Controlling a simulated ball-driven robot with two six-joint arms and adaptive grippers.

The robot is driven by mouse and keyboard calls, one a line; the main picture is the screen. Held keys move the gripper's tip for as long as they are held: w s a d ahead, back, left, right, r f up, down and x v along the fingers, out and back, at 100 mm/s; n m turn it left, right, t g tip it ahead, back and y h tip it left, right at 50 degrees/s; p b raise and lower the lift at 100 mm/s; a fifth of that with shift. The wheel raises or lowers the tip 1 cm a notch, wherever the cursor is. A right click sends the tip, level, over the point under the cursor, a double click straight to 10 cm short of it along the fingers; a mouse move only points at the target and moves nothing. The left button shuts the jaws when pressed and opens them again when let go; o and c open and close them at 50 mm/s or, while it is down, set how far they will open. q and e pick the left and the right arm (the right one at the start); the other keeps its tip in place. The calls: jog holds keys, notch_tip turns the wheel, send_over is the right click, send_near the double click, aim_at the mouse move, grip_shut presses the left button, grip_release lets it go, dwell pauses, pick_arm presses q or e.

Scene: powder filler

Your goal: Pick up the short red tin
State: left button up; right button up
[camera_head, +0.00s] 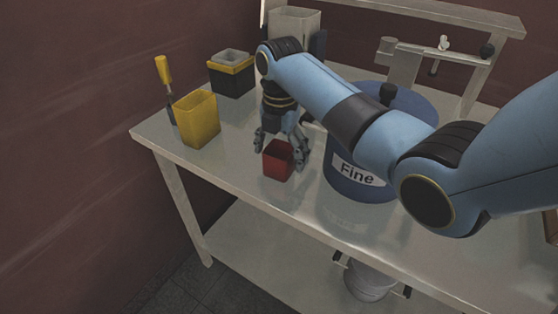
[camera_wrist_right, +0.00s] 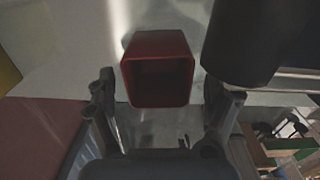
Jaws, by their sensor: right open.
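The short red tin (camera_head: 278,161) stands upright on the table near its front edge, with an open square top. In the right wrist view the red tin (camera_wrist_right: 158,68) lies ahead of and between the two fingers. My right gripper (camera_head: 281,150) is open around or just above the tin, its fingers to either side; exact contact cannot be told. The right wrist view also shows my right gripper (camera_wrist_right: 165,100) with its fingers apart and nothing held. My left gripper is not in view.
A blue drum labelled Fine (camera_head: 350,190) stands close to the right of the tin. A yellow tin (camera_head: 200,122) stands to the left, with a yellow-handled tool (camera_head: 163,72) beside it. A black and yellow box (camera_head: 232,78) is behind. The table (camera_head: 245,170) is clear between the yellow and red tins.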

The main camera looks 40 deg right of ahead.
notch_tip(320, 180, down, 3)
jog(key=shift+w+f, duration=0.1)
jog(key=shift+f, duration=0.1)
jog(key=shift+c, duration=0.3)
jog(key=c, duration=0.4)
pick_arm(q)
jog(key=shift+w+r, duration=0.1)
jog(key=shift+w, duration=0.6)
pick_arm(e)
jog(key=c, duration=0.8)
